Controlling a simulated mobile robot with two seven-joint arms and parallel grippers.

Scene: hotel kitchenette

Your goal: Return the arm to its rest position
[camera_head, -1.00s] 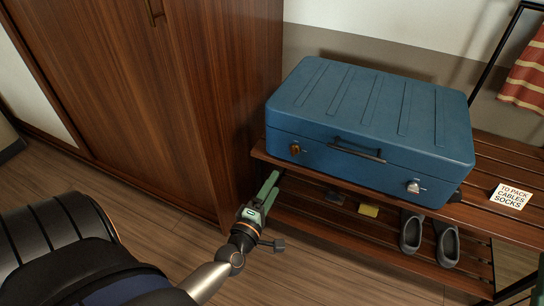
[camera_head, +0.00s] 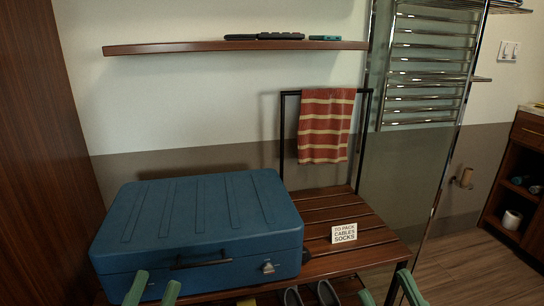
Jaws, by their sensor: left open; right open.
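My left gripper (camera_head: 156,283) shows at the bottom edge, in front of the blue suitcase, as two green fingers held apart with nothing visible between them. My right gripper (camera_head: 386,285) shows at the bottom edge further right, in front of the bench, also with its green fingers apart and empty. The rest of both arms is out of frame. The blue suitcase (camera_head: 200,225) lies flat and closed on the slatted wooden bench (camera_head: 375,238).
A card (camera_head: 344,233) reading "to pack cables socks" sits on the bench. A striped towel (camera_head: 326,125) hangs on the bench's rail. Grey shoes (camera_head: 327,294) are below. A wall shelf (camera_head: 220,48) holds dark items. A wardrobe (camera_head: 45,160) stands left, a glass panel (camera_head: 415,160) right.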

